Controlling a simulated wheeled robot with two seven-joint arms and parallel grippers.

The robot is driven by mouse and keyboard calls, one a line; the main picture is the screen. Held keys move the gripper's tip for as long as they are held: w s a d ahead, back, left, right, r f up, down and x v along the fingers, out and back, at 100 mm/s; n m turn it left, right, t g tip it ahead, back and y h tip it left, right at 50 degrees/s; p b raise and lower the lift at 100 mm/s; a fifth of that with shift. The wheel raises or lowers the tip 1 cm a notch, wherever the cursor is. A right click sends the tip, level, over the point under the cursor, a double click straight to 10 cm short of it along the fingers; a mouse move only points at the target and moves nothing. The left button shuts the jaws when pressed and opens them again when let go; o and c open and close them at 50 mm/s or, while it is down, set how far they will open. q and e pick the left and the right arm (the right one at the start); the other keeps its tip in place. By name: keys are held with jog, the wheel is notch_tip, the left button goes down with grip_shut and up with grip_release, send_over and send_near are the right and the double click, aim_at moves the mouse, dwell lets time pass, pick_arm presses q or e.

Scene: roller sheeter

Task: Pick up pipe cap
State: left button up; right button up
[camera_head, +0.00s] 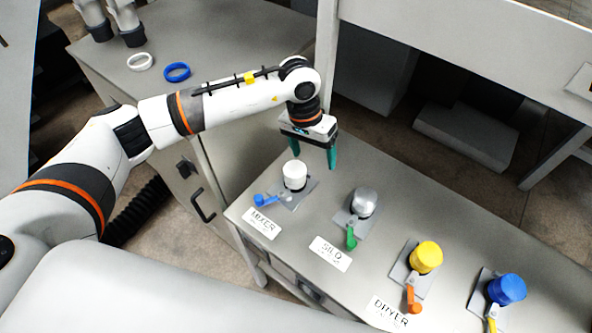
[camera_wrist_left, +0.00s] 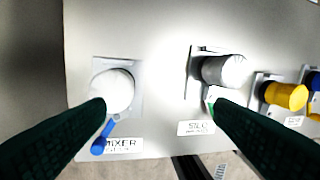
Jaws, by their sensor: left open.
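Several round pipe caps stand on valve fittings along the grey table. In the head view they are a white cap (camera_head: 295,173) by the MIXER label, a silver-grey cap (camera_head: 364,200) by SILO, a yellow cap (camera_head: 427,256) by DRYER and a blue cap (camera_head: 509,288) at the right. My left gripper (camera_head: 314,157) is open and empty, with its green fingers pointing down above and just behind the white cap. In the left wrist view, the white cap (camera_wrist_left: 114,91) shows near the left finger, and the silver-grey cap (camera_wrist_left: 227,71) lies beyond the right one. My right gripper is not in view.
Each fitting has a coloured lever; the blue lever (camera_head: 265,200) is beside the white cap and the green lever (camera_head: 351,238) beside the silver-grey one. A white ring (camera_head: 139,55) and a blue ring (camera_head: 177,64) lie on the farther table. A grey post (camera_head: 327,60) stands behind the gripper.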

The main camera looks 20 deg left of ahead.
pick_arm(q)
jog(key=m+y, duration=0.1)
jog(key=y, duration=0.1)
send_over(295, 169)
jog(key=f+p, duration=0.1)
jog(key=f, duration=0.2)
jog(key=f+p, duration=0.1)
jog(key=f, duration=0.1)
jog(key=shift+w+f+p, duration=0.15)
jog(key=shift+w+p, duration=0.1)
jog(key=shift+p, duration=0.05)
jog(key=f+p, duration=0.1)
jog(key=f, duration=0.1)
jog(key=f+p, duration=0.1)
jog(key=f, duration=0.1)
jog(key=shift+s+f+p, duration=0.2)
jog(key=shift+f+p, duration=0.1)
jog(key=shift+f, duration=0.65)
jog(key=c, duration=1.1)
